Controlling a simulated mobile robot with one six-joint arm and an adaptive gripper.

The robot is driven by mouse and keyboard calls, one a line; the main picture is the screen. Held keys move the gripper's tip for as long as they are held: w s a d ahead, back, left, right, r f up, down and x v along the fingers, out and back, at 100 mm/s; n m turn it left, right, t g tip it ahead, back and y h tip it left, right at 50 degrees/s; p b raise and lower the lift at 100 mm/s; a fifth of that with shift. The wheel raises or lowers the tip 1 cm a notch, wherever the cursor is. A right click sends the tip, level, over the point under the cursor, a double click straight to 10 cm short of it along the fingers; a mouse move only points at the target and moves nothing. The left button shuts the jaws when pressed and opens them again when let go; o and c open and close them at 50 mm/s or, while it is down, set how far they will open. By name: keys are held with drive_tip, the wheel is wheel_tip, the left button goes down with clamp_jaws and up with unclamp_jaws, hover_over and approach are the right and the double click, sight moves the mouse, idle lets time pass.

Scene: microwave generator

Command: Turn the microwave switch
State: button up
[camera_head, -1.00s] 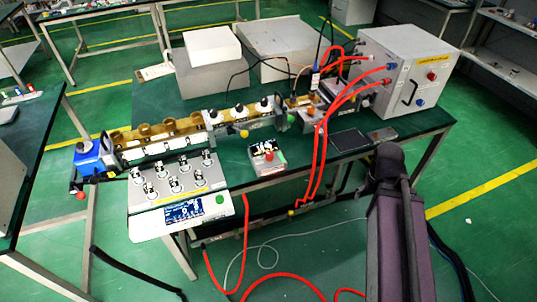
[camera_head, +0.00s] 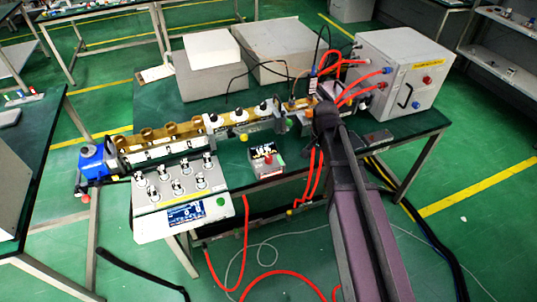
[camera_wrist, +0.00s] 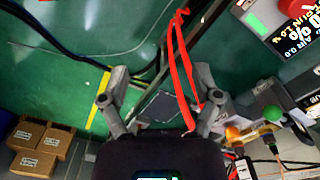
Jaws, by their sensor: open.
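The grey generator box (camera_head: 405,75) stands at the right end of the green bench, with a red knob (camera_head: 427,79), blue fittings and a black handle on its front. A small box with a dark display (camera_head: 264,158) and red and green buttons sits near the bench's front edge. I cannot tell which part is the microwave switch. My arm's dark end (camera_head: 326,117) is over the bench, left of the generator box; its fingers are hard to make out there. In the wrist view my gripper (camera_wrist: 158,74) is open, with fingers spread and nothing held; red tubes pass between and beyond them.
Red tubes (camera_head: 318,165) hang over the bench front near my arm. A white control panel (camera_head: 185,215) stands at the front left. The wrist view shows a display with digits (camera_wrist: 295,25), an orange ball (camera_wrist: 233,132), a green ball (camera_wrist: 272,113) and brown boxes (camera_wrist: 40,142).

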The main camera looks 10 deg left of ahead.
sight(269, 157)
drive_tip(key=w+a+r+m+p, duration=0.1)
drive_tip(key=w+a+m, duration=0.1)
drive_tip(key=a, duration=0.7)
drive_tip(key=w+a+r+m+p, duration=0.1)
drive_tip(key=w+a+r+p, duration=0.1)
drive_tip(key=a, duration=0.7)
drive_tip(key=shift+w+r+m, duration=0.25)
drive_tip(key=shift+r+m, duration=0.05)
drive_tip(key=shift+m, duration=0.1)
drive_tip(key=shift+f, duration=0.15)
wheel_tip(269, 157, down, 14)
drive_tip(key=b, duration=1.3)
drive_tip(key=shift+r+b, duration=0.25)
drive_tip(key=shift+b, duration=0.1)
clamp_jaws()
